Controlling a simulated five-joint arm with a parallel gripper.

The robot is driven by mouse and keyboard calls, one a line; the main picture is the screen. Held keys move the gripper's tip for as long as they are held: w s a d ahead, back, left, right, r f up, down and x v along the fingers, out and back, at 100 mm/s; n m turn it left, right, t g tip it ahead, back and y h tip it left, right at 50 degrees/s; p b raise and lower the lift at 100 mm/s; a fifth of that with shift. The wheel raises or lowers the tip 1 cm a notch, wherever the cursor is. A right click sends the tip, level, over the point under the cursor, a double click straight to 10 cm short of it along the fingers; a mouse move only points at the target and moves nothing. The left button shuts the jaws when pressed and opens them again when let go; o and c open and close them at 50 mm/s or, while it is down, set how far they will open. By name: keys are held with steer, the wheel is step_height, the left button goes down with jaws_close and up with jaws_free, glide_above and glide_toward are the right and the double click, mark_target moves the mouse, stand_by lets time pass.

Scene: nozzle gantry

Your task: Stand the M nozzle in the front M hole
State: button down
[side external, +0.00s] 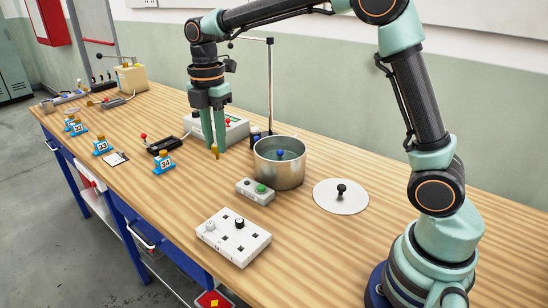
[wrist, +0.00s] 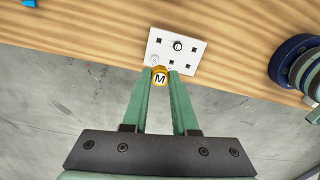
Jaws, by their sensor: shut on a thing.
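The M nozzle (wrist: 160,77) is yellow with a white top marked M. My gripper (wrist: 160,73) is shut on it. In the side view the nozzle (side external: 214,152) hangs between the fingertips, above the wooden table and apart from the white hole block (side external: 222,250). The block also shows in the wrist view (wrist: 167,51), just beyond the fingertips. It has several square dark holes; their size labels are too small to read. A black nozzle marked L (wrist: 178,46) and a white one (side external: 210,225) stand in it.
A metal pot (side external: 280,168) with a blue knob inside stands near my gripper. A button box (side external: 255,191) with a green button lies between pot and block. A white disc (side external: 341,197) with a black knob lies at right. Blue numbered stands (side external: 163,163) are at left.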

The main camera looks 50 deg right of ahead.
steer(key=shift+s+a+f, duration=0.8)
steer(key=shift+s+f, duration=0.05)
steer(key=shift+f, duration=1.9)
steer(key=shift+s+a+f, duration=0.8)
steer(key=shift+f, duration=1.9)
steer(key=shift+s+a+f, duration=0.8)
steer(key=shift+s+f, duration=0.05)
steer(key=shift+f, duration=1.9)
steer(key=shift+f, duration=1.45)
steer(key=c, duration=0.6)
jaws_free()
steer(key=shift+r, duration=0.1)
steer(key=shift+r, duration=3.4)
steer(key=shift+r, duration=0.1)
